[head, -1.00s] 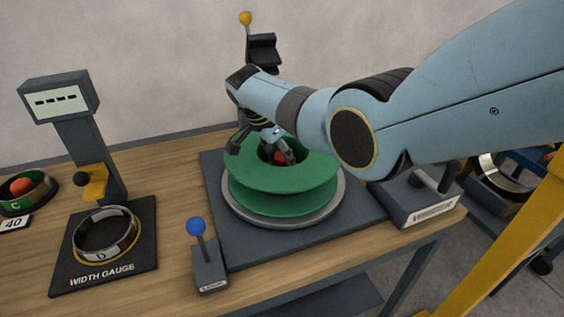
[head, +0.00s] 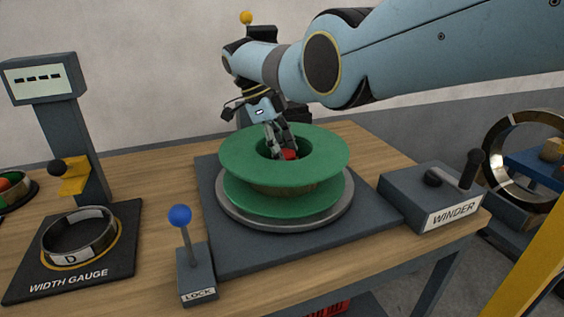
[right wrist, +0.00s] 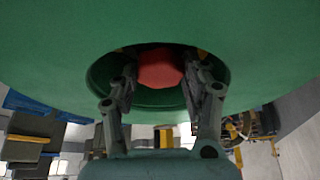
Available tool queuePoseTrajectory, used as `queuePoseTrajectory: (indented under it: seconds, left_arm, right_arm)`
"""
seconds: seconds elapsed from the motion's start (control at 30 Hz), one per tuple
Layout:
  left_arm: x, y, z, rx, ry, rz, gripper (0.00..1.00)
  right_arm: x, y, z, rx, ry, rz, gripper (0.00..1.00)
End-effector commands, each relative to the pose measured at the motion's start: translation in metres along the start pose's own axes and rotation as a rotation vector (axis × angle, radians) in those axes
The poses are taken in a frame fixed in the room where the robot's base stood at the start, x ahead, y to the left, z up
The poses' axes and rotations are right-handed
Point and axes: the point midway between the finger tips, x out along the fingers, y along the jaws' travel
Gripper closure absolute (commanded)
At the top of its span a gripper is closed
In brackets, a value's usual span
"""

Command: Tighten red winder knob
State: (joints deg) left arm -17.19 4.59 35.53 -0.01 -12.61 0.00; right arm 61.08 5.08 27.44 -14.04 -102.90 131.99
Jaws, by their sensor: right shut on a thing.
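The red winder knob (head: 290,154) sits inside the centre hole of the green spool (head: 240,158) on the winder. It also shows in the right wrist view (right wrist: 160,72), between the two fingers. My right gripper (head: 282,150) reaches down into the hole from above and is shut on the red knob. In the right wrist view my right gripper (right wrist: 161,88) has a finger on each side of the knob. The lower part of the knob is hidden by the spool. My left gripper is not in view.
The winder box (head: 425,200) with black levers stands right of the spool. A lock lever with a blue ball (head: 180,215) stands front left. The width gauge (head: 65,130) holds a ring marked D (head: 78,236).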

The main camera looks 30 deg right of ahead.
Motion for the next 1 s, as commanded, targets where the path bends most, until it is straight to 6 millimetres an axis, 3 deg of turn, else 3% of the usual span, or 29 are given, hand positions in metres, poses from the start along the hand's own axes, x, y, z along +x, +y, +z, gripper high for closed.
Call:
queuePoseTrajectory:
  seconds: [0.3, 0.93, 0.97, 1.0]
  left_arm:
    - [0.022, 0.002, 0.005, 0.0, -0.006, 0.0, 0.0]
    - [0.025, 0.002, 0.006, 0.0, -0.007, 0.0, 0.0]
    - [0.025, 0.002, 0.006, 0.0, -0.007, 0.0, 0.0]
    - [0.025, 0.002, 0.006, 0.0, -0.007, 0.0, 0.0]
  right_arm:
    - [0.002, -0.001, 0.002, 0.137, -0.002, 0.058, 0.86]
    - [0.0, -0.001, 0.001, 0.175, -0.002, 0.074, 0.86]
    - [0.0, -0.001, 0.001, 0.175, -0.002, 0.074, 0.5]
    - [0.0, -0.001, 0.001, 0.175, -0.002, 0.074, 0.44]
